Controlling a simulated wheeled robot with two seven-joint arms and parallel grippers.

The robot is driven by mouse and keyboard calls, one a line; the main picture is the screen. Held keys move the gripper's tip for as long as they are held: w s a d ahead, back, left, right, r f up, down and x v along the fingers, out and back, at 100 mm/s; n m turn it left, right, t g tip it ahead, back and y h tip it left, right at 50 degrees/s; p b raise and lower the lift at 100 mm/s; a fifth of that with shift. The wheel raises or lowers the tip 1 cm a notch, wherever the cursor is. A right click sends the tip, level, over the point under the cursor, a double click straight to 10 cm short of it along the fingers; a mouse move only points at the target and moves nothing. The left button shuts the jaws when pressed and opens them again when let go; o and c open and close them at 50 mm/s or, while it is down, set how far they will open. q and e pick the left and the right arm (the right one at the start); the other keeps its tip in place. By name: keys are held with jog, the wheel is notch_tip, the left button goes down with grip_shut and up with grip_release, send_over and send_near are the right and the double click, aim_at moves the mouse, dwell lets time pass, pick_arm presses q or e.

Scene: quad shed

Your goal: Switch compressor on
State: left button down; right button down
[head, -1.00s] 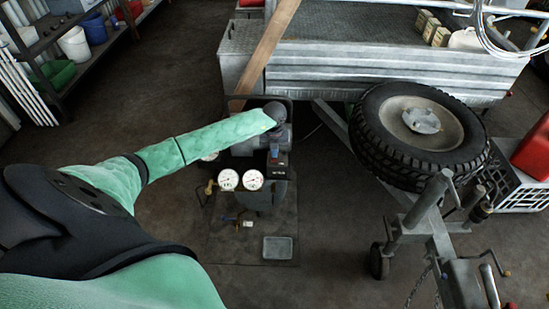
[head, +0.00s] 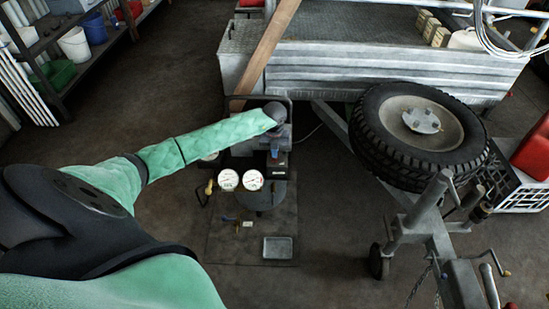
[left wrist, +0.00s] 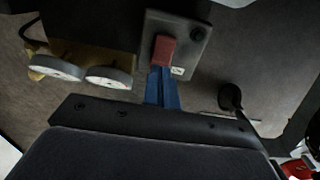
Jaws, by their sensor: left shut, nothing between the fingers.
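The compressor (head: 268,196) stands on the floor in the middle of the head view, partly hidden by my left arm. Two round white gauges (head: 252,180) face up at its front; they also show in the left wrist view (left wrist: 108,78). A red switch (left wrist: 165,50) sits on a grey box (left wrist: 192,40) in the left wrist view. My left gripper (left wrist: 161,72) is shut and empty, its blue fingertips at the near edge of the switch. I cannot tell whether they touch it. In the head view the left gripper (head: 275,152) hangs over the box. My right gripper is not in view.
A wooden plank (head: 267,52) leans behind the compressor by a metal trailer (head: 390,68). A spare wheel (head: 420,125) and the trailer's drawbar (head: 432,235) are on the right. A small grey tray (head: 278,248) lies in front. Shelves stand back left; floor left of the compressor is clear.

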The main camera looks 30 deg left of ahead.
pick_arm(q)
jog(key=shift+f, duration=0.35)
dwell(0.8)
